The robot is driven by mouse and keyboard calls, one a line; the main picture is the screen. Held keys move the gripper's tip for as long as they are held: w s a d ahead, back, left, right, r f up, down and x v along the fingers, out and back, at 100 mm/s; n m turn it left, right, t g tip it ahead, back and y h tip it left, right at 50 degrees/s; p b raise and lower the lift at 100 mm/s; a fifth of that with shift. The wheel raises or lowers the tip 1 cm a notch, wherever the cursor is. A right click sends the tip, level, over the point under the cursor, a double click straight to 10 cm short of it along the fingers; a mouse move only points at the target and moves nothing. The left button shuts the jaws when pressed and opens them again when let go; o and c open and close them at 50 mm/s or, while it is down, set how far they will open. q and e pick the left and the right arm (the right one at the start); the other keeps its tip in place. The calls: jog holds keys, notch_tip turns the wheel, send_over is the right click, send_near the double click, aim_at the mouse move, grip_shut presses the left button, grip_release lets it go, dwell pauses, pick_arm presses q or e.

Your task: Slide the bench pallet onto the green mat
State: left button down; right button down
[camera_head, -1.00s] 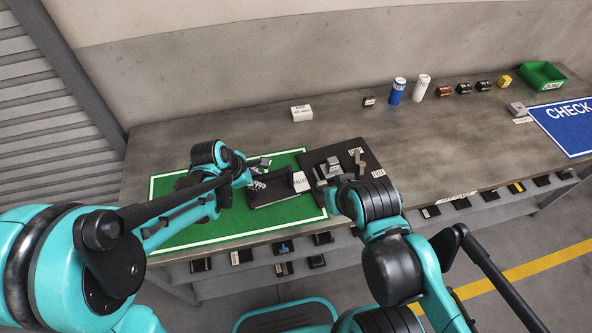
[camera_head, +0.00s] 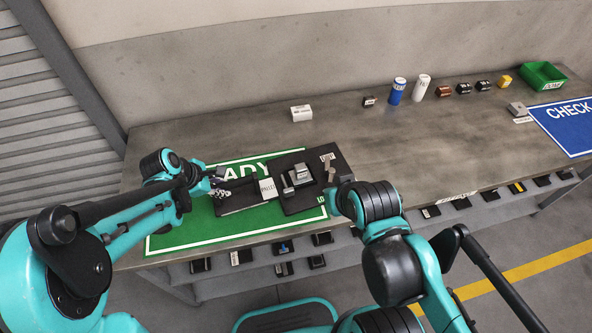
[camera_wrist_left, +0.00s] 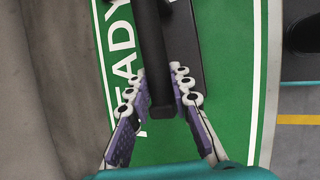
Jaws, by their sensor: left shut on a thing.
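The bench pallet (camera_head: 302,205) is a black plate with a PALLET label and a black handle side on the left. It lies mostly over the green mat (camera_head: 245,225), and its right part reaches past the mat's right border onto the bench. My left gripper (camera_head: 221,187) is at the pallet's left end. In the left wrist view its fingers (camera_wrist_left: 161,95) are shut on the black handle bar. A grey block (camera_head: 302,173) and small metal parts stand on the pallet. My right arm's wrist is close to the pallet's right edge and hides its own fingers.
A white box (camera_head: 301,113) stands behind the mat. Blue and white cylinders (camera_head: 397,91), small blocks, a green bin (camera_head: 543,76) and a blue CHECK mat (camera_head: 568,128) are farther right. The bench between is clear. Small items line the shelf below the front edge.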

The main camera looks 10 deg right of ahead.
pick_arm(q)
jog(key=shift+s+a+f, duration=0.1)
jog(key=shift+a, duration=1.8)
jog(key=shift+s+a+f, duration=0.1)
jog(key=shift+a, duration=1.8)
jog(key=shift+w, duration=0.1)
jog(key=c, duration=1.5)
grip_release()
jog(key=shift+o, duration=1.1)
jog(key=shift+w+a, duration=0.1)
jog(key=shift+a, duration=0.05)
jog(key=shift+r, duration=0.1)
